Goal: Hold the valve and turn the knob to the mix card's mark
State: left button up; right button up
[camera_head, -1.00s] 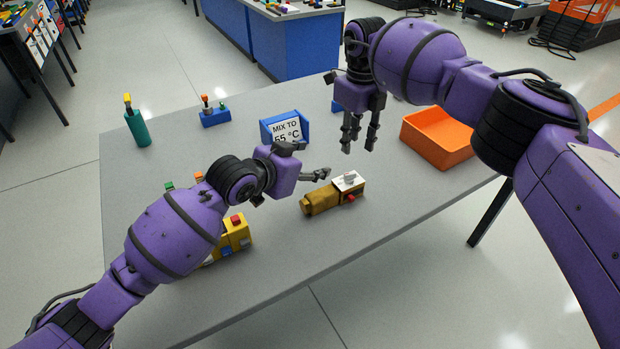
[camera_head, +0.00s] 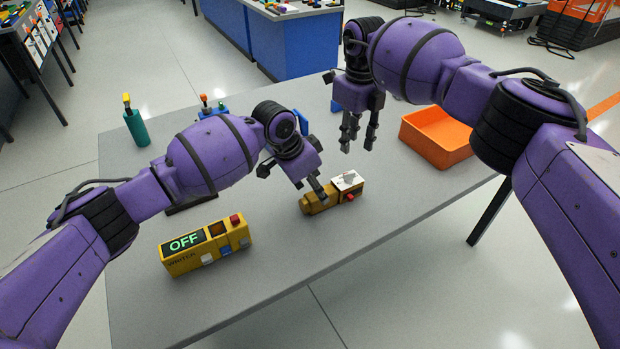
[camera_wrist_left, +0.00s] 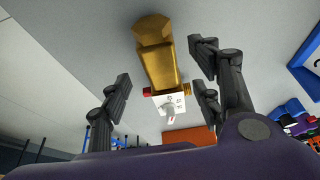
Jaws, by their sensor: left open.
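The valve (camera_head: 318,203) is a brass body lying on the table, with a white plate, a small pale knob (camera_head: 349,177) and a red part at its right end. My left gripper (camera_head: 293,182) is open over the valve's brass body. In the left wrist view the brass body (camera_wrist_left: 160,66) lies between the spread fingers, and the white plate and knob (camera_wrist_left: 169,108) show below it. I cannot tell whether the fingers touch it. The mix card is hidden behind my left arm. My right gripper (camera_head: 358,138) hangs open and empty beyond the valve, fingers down.
A yellow box (camera_head: 207,249) reading OFF lies at the front left. An orange bin (camera_head: 437,138) stands at the right edge. A green cylinder (camera_head: 138,128) and a blue block with an orange-topped peg stand at the back left. The table (camera_head: 330,255) in front of the valve is clear.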

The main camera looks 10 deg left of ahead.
aim_at(333, 193)
pick_arm(q)
jog(key=shift+x, duration=2.15)
jog(key=shift+c, duration=0.2)
grip_shut()
